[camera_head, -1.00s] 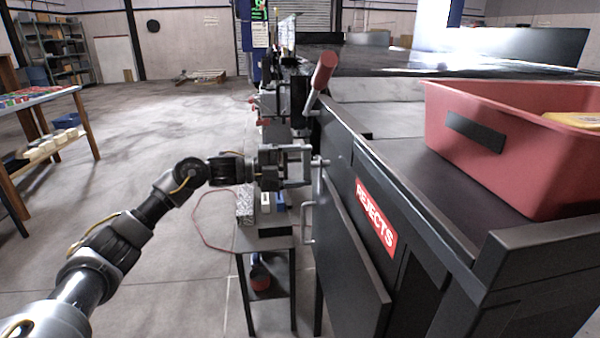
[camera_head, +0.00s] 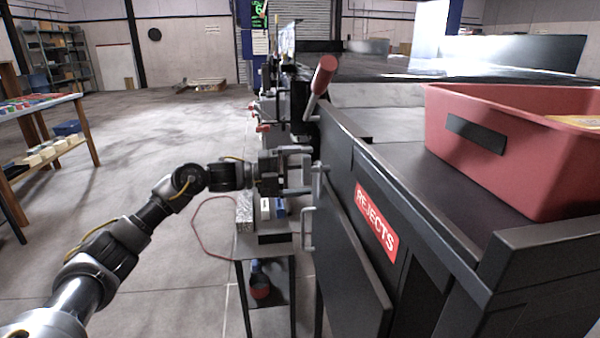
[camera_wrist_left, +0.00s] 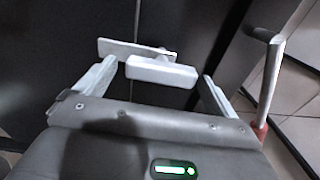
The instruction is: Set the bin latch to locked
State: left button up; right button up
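The bin latch (camera_wrist_left: 160,70) is a pale grey bar on a plate on the dark reject bin front. In the head view the latch (camera_head: 320,166) is small, at the bin's left edge above the door handle. My left gripper (camera_head: 298,170) is level with it. In the left wrist view its two fingers (camera_wrist_left: 159,76) are apart, one on each side of the latch bar, with gaps visible on both sides. The reject bin door (camera_head: 345,255) hangs beside a red REJECTS label (camera_head: 376,222). My right gripper is not in view.
A lever with a red grip (camera_head: 322,75) rises above the latch. A metal door handle (camera_head: 308,229) is below. A red crate (camera_head: 500,170) stands on the bin top. A small stand (camera_head: 250,245) is under my left gripper. The floor at left is open.

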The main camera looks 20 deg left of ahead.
pick_arm(q)
jog(key=v, duration=1.1)
jog(key=shift+b, duration=0.4)
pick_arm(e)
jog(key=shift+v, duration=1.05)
pick_arm(q)
jog(key=shift+d, duration=0.1)
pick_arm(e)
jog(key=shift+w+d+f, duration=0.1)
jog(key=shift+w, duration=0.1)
